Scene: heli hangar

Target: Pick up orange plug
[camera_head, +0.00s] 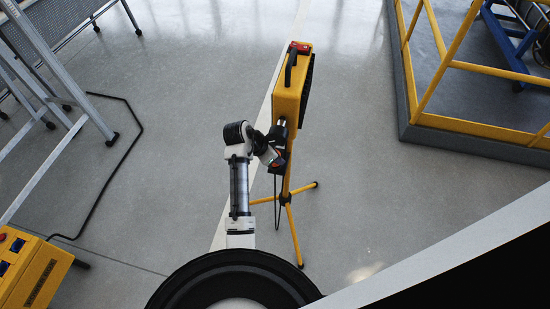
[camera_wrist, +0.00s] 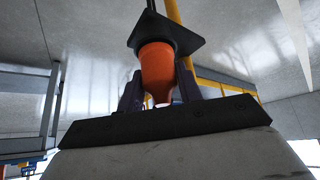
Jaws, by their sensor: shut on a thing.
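The orange plug (camera_wrist: 157,72) is in the middle of the wrist view, a rounded orange body against a black square piece (camera_wrist: 165,33). My gripper (camera_wrist: 160,95) has a dark finger on each side of the plug and is shut on it. In the head view a small patch of orange (camera_head: 278,155) shows at the end of my arm, close to the yellow stand. My wrist hides most of the plug there. I cannot tell whether the plug touches the stand.
A yellow box (camera_head: 288,95) tops a yellow tripod (camera_head: 293,225) beside my gripper. A dark cable hangs by the tripod. A yellow-railed platform (camera_head: 470,137) is at right, a grey ladder (camera_head: 65,75) at left, a yellow case (camera_head: 30,275) at lower left.

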